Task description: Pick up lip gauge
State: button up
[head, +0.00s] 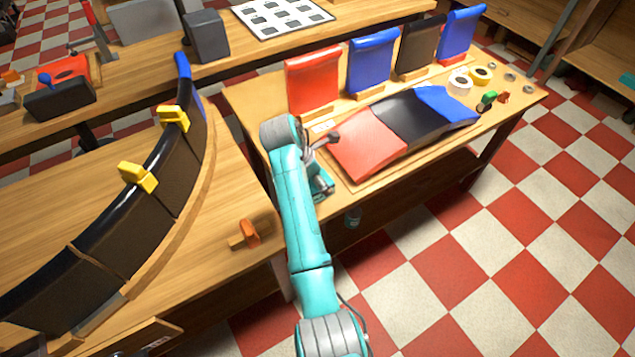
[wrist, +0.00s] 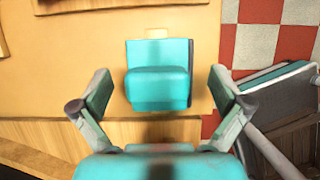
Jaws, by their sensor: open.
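In the wrist view, a teal block-shaped thing (wrist: 157,90) with a paler tab at its top edge shows between my two fingers. It appears over the tan tabletop (wrist: 65,65). I cannot tell for sure whether it is the lip gauge. My gripper (wrist: 160,76) is open, with one finger left and one right of the block and a visible gap on each side. In the head view, my teal arm hides much of the near left end of the right-hand bench, and I cannot make out the block there.
The right-hand bench holds a red, black and blue panel assembly (head: 405,120) and several upright panels, including a red one (head: 313,80). A curved black part (head: 135,220) with yellow clamps (head: 138,177) stands left. An orange piece (head: 250,233) lies near that bench's edge.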

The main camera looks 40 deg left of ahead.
jog(key=shift+x, duration=1.45)
jog(key=shift+s, duration=0.1)
jog(key=shift+c, duration=0.3)
jog(key=c, duration=1.2)
jog(key=shift+r, duration=0.1)
jog(key=shift+c, duration=0.2)
notch_tip(320, 180, up, 15)
